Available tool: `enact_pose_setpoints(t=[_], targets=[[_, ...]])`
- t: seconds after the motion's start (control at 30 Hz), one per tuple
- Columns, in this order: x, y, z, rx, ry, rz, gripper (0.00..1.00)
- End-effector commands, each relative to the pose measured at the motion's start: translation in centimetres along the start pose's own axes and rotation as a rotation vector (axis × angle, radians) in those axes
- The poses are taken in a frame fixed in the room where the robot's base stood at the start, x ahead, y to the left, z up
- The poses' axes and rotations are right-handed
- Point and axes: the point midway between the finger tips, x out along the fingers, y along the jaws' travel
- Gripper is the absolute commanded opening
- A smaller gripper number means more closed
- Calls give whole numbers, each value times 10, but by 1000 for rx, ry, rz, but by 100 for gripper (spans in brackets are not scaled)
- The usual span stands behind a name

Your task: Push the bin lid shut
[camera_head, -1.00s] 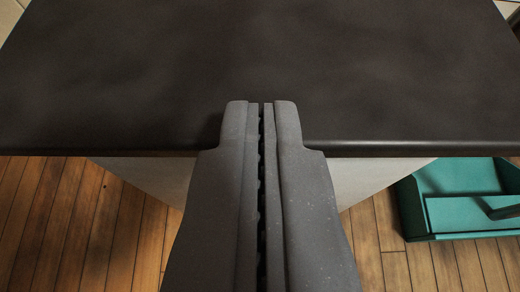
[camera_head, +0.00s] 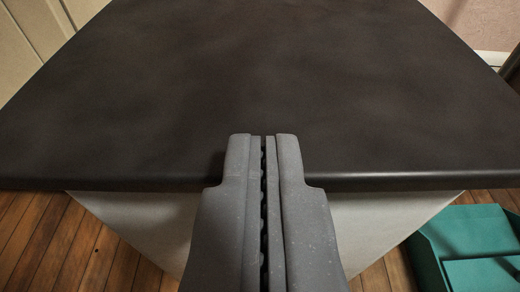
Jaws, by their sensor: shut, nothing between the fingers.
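I cannot tell whether a gap remains between the lid and the body. My grey gripper (camera_head: 263,138) is shut and empty, pointing away from me at the middle of the near edge. Its fingertips overlap the lid's front part in the picture and hide a short stretch of the edge. I cannot tell whether they touch it.
A teal open box or tray (camera_head: 475,235) is on the wooden floor (camera_head: 75,250) at the lower right, beside the bin. A cream panelled surface (camera_head: 35,35) stands behind at the upper left. A pale wall (camera_head: 480,22) and a dark upright object (camera_head: 512,70) are at the upper right.

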Motion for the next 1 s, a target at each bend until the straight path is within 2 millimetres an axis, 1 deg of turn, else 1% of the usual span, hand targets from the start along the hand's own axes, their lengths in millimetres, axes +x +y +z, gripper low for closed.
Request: enact_pose_setpoints(t=[0.03,0.2,0.27,0.37,0.47,0.63,1.0], targets=[[-7,6,30,-17,-66,4,0],[-6,7,31,-18,-70,4,0],[-6,7,28,-18,-69,5,0],[-9,8,19,-18,-65,6,0],[-15,9,2,-16,-53,8,0],[-26,8,-39,-5,-11,10,0],[-72,4,-14,-3,13,3,0]])
